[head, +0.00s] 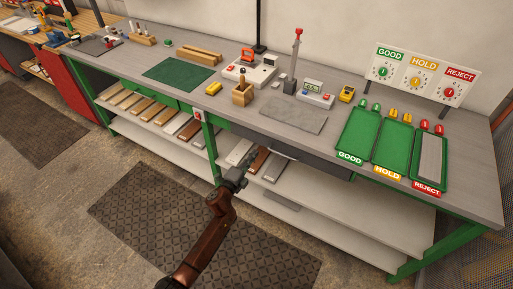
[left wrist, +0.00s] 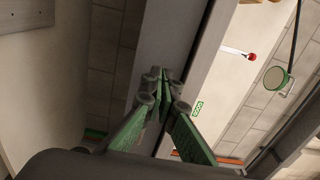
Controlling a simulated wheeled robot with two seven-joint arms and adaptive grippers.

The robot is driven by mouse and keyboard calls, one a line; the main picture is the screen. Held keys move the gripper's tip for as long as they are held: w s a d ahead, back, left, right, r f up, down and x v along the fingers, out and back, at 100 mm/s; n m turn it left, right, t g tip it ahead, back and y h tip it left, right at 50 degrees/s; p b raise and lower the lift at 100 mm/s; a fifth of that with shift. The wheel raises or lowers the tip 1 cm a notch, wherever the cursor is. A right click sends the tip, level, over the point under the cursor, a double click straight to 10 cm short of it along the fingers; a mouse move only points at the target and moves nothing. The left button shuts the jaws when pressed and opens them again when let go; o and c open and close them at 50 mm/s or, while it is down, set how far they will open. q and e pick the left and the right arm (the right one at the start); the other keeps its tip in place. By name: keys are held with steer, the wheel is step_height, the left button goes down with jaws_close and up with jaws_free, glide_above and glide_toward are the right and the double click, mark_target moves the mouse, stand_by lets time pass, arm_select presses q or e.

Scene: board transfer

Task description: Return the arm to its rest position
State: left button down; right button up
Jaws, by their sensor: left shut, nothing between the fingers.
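My left gripper (head: 246,162) is in front of the workbench, near its front edge and above the lower shelf in the head view. Its fingers are shut and hold nothing. In the left wrist view the closed fingertips (left wrist: 162,78) meet in the middle, with green finger pads below. My brown left arm reaches in from the bottom of the head view. My right gripper is in neither view.
The workbench (head: 225,105) has GOOD (head: 360,130), HOLD (head: 392,142) and REJECT (head: 431,155) trays at the right; a grey board lies in the REJECT tray. A lower shelf (head: 330,203) holds several boards. Floor in front has a dark mat (head: 120,205).

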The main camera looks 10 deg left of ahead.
arm_select(q)
steer(key=p+v, duration=0.1)
steer(key=v, duration=0.5)
steer(key=shift+s+a+f, duration=0.2)
steer(key=shift+a, duration=0.3)
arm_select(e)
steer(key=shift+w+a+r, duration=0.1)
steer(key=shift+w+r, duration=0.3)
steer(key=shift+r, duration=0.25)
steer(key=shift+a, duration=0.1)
